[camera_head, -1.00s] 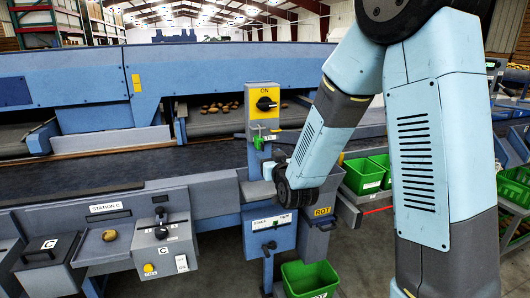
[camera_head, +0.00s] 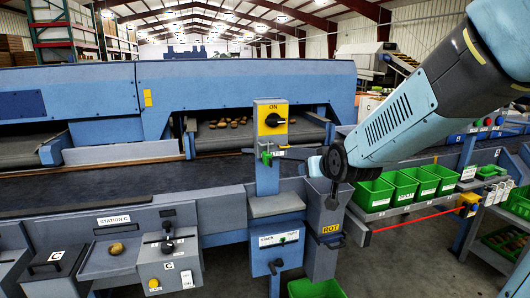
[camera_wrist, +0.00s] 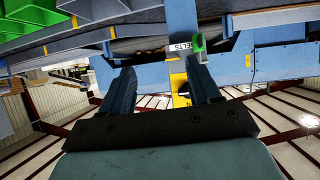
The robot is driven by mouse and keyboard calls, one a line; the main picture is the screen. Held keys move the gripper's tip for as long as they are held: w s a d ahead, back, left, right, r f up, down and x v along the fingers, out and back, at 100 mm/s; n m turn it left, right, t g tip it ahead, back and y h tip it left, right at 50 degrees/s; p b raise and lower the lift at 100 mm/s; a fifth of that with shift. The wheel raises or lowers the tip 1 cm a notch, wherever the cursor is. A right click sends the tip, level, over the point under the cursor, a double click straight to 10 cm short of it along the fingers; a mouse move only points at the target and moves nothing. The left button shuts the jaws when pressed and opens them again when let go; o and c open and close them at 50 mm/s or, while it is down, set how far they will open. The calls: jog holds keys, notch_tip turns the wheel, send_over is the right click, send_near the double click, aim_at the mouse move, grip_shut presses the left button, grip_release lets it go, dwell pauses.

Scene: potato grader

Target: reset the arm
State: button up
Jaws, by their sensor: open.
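My gripper (camera_wrist: 162,80) shows in the wrist view with its two dark blue fingers apart and nothing between them. In that upside-down view, the post with the green lever (camera_wrist: 199,43) and the yellow panel (camera_wrist: 180,100) appears beyond the fingers. In the head view, my light blue arm reaches in from the upper right, and its dark wrist joint hangs just right of the yellow ON switch panel (camera_head: 270,117). The fingers cannot be made out clearly there. I cannot tell whether the arm touches the grey ROT chute (camera_head: 325,222) below it.
Station C's control box (camera_head: 168,267) and a tray with one potato (camera_head: 117,249) are at lower left. Green bins (camera_head: 402,188) stand in a row at right. Another green bin (camera_head: 316,288) is below the chute. The dark conveyor (camera_head: 110,192) runs across the middle.

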jog(key=s+d+r+m+g+h, duration=0.1)
jog(key=s+d, duration=0.4)
jog(key=s, duration=0.7)
jog(key=s+d+r+m+g+h, duration=0.1)
jog(key=s+d+r+g, duration=0.2)
jog(key=s, duration=0.9)
jog(key=d+g, duration=0.1)
jog(key=g, duration=0.1)
jog(key=shift+d+g, duration=0.3)
jog(key=shift+d, duration=0.05)
jog(key=shift+s, duration=0.1)
jog(key=shift+c, duration=0.4)
